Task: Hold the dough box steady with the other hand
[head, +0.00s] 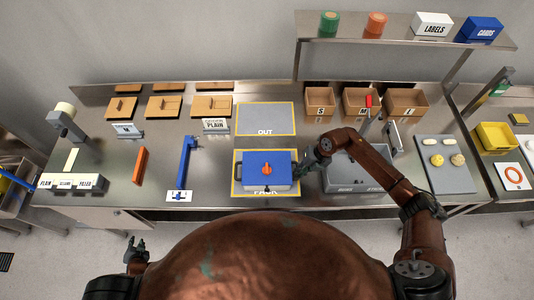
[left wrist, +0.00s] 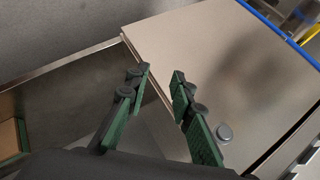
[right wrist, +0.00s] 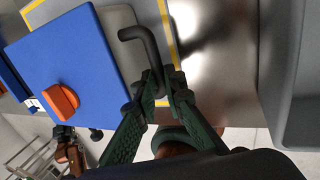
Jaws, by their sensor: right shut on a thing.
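The dough box (head: 266,184) has a pale body and a blue lid (head: 258,164) with an orange knob (head: 267,170). It sits on a yellow-edged grey mat (head: 237,187) at the table's front. In the right wrist view, the lid (right wrist: 75,75) and a bent black side handle (right wrist: 143,38) show. My right gripper (head: 318,163) is at the box's right side; in its wrist view its fingers (right wrist: 163,76) are closed around the handle. My left gripper (head: 136,250) hangs low, left of and away from the box; its fingers (left wrist: 160,72) are apart and empty.
A grey bin (head: 350,178) stands right of the box, close to my right gripper. A blue upright tool (head: 186,160) stands to the left. The mat marked OUT (head: 265,118) behind the box is clear. Open wooden bins (head: 361,102) stand at the back right.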

